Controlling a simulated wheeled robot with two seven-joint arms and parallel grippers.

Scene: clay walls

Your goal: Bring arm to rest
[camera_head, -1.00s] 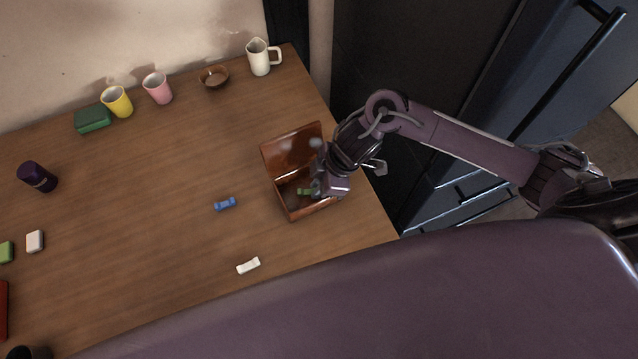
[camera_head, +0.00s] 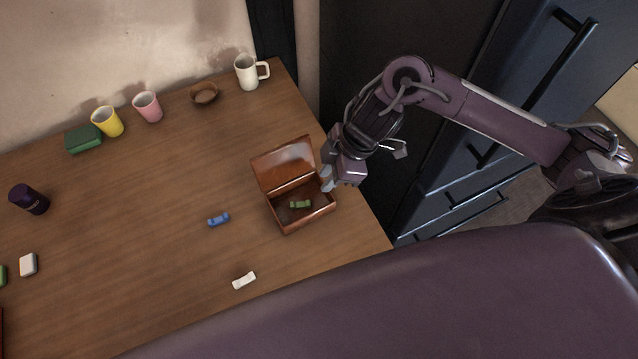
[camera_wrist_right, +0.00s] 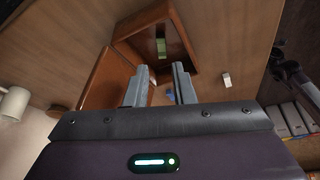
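My right gripper (camera_head: 327,178) is above the right edge of an open wooden box (camera_head: 291,225). In the right wrist view its two fingers (camera_wrist_right: 160,88) are apart with nothing held between them. A small green piece (camera_head: 300,204) lies inside the box, and it also shows in the right wrist view (camera_wrist_right: 161,48). The box lid (camera_head: 284,164) stands open toward the back. My left gripper is not in view.
A blue piece (camera_head: 218,220) and a white piece (camera_head: 244,281) lie on the wooden table (camera_head: 150,220). Cups, a brown bowl (camera_head: 204,93) and a white mug (camera_head: 247,72) stand along the back. Dark drawers (camera_head: 460,205) are to the right.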

